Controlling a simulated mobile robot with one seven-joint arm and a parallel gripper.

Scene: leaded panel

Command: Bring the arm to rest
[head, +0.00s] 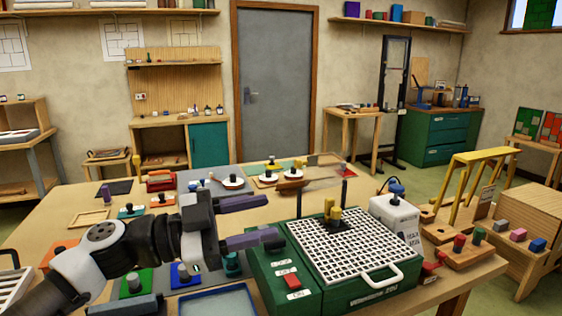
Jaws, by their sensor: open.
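My arm (130,248) reaches in from the lower left over the wooden worktable. My gripper (262,219) is at its end, pointing right, with two purple-tipped fingers spread apart. It is open, and nothing shows between the fingers. The fingers are just left of the green grinder (268,277) with its white grid top. The nearer finger overlaps the grinder's back left corner in the picture; I cannot tell the gap between them. The arm hides part of the table's left side.
Knobbed glass pieces, including a green one (133,282) and a blue one (184,273), lie near my arm. A blue tray (218,303) is at the front. A white bottle (395,216) and a yellow rack (487,155) stand right. Bare tabletop (55,222) shows at left.

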